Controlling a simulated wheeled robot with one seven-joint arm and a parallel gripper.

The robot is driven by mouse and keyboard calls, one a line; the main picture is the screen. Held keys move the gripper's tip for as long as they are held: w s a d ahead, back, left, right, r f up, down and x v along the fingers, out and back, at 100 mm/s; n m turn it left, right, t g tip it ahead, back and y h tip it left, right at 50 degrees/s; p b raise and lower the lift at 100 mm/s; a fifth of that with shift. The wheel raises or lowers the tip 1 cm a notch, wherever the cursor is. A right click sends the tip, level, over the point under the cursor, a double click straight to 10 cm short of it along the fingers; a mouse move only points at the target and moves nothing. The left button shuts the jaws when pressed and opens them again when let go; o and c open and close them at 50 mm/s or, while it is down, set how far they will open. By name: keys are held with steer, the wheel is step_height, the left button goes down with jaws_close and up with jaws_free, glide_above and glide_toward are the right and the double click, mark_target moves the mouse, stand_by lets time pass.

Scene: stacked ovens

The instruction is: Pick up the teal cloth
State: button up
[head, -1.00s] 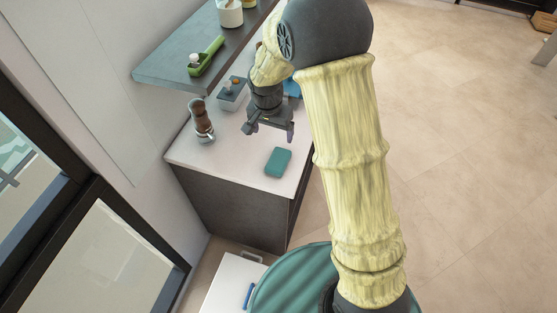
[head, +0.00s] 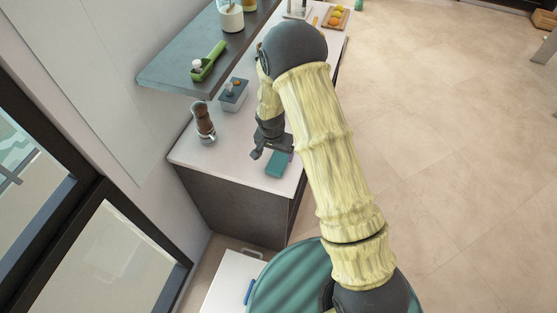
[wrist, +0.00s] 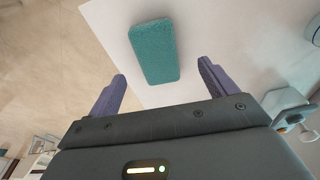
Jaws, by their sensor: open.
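The teal cloth (head: 279,165) is a small, thick, folded rectangle lying flat on the white counter (head: 235,150) near its front end. In the wrist view the cloth (wrist: 155,52) lies beyond and between my two fingers, apart from both. My gripper (wrist: 162,82) is open and empty. In the head view my gripper (head: 272,156) is just above and beside the cloth, and part of the cloth's upper edge is hidden behind it.
The counter around the cloth is clear.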

mark_target(278, 160)
steer(key=shift+f, duration=0.5)
steer(key=shift+w+d+f+p, duration=0.2)
steer(key=shift+f+p, duration=0.3)
steer(key=shift+f, duration=0.35)
steer(key=shift+w+d+f+p, duration=0.15)
steer(key=shift+f+p, duration=0.4)
steer(key=shift+f, duration=0.25)
steer(key=shift+w+d+f+p, duration=0.2)
steer(key=shift+f+p, duration=0.3)
steer(key=shift+f, duration=0.35)
steer(key=shift+c, duration=0.5)
steer(key=c, duration=1)
